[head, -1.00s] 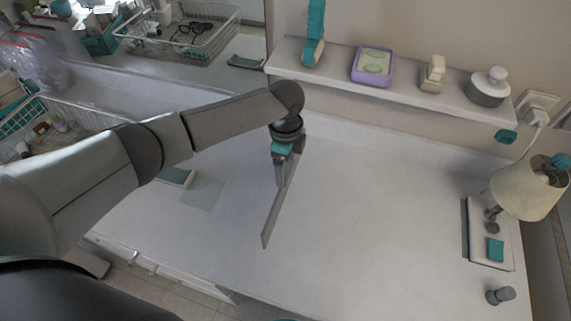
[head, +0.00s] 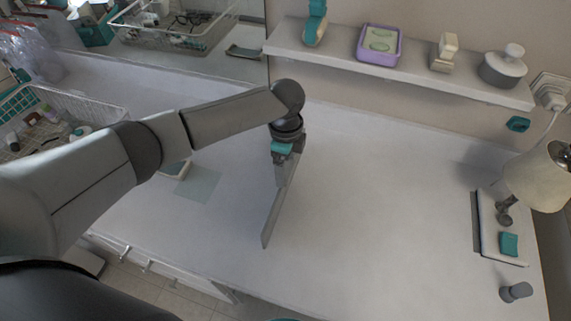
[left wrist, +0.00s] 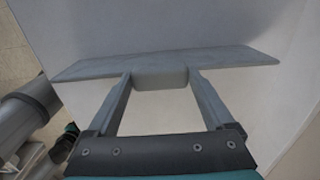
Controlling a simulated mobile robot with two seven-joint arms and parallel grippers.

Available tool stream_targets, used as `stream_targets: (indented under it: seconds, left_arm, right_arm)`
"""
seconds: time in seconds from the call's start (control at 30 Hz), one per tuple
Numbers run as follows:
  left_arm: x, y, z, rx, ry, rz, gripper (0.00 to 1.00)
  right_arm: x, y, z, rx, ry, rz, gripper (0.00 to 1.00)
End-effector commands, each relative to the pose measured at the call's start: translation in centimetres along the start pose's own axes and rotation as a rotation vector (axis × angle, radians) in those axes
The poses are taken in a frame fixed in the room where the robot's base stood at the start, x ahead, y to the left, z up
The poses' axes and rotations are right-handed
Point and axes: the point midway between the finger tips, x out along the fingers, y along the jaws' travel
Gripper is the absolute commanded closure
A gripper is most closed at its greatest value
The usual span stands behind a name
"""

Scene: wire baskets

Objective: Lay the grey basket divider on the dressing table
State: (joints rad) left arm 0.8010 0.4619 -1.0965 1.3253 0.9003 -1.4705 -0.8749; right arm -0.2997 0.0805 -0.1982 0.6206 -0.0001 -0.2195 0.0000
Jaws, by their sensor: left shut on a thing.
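The grey basket divider (head: 272,222) is a long thin flat strip. My left gripper (head: 281,178) is shut on it and holds it on edge over the white dressing table (head: 380,220). In the left wrist view, the fingers (left wrist: 161,84) grip a tab at the middle of the divider (left wrist: 230,57), which stretches out to both sides. The white table top lies behind it. I cannot tell whether the divider's lower edge touches the table. My right gripper is not in view.
A wall shelf (head: 400,72) with several items runs above the table's back. A lamp (head: 540,178) on a tray and a small grey knob-like object (head: 515,292) stand at right. A wire basket (head: 95,108) with items is at left. The table's middle right is clear.

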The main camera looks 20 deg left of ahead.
Motion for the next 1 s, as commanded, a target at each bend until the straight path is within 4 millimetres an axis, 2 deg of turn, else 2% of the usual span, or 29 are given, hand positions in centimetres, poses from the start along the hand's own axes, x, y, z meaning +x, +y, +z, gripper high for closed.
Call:
stream_targets:
  seconds: [0.03,0.07,0.17,0.43,0.57,0.67,1.0]
  left_arm:
    - [0.0,0.0,0.0,0.000,0.000,-0.001,1.00]
    - [0.0,0.0,0.0,0.000,0.000,-0.001,0.11]
    - [0.0,0.0,0.0,0.000,0.000,-0.001,0.00]
    - [-0.1,0.0,0.0,0.000,0.000,0.000,0.00]
    - [-1.3,-0.1,0.0,0.001,0.001,-0.002,0.00]
    - [-3.1,-0.1,0.0,0.002,0.001,-0.005,0.00]
    - [-11.2,-0.1,0.0,0.002,0.001,-0.006,0.00]
  right_arm:
    - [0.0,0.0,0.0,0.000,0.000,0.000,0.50]
    - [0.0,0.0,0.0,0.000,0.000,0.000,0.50]
    - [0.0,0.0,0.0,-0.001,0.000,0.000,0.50]
    - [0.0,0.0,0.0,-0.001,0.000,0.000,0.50]
    - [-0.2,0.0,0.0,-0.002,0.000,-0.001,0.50]
    - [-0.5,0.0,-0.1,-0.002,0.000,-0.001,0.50]
    - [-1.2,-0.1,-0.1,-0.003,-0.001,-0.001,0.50]
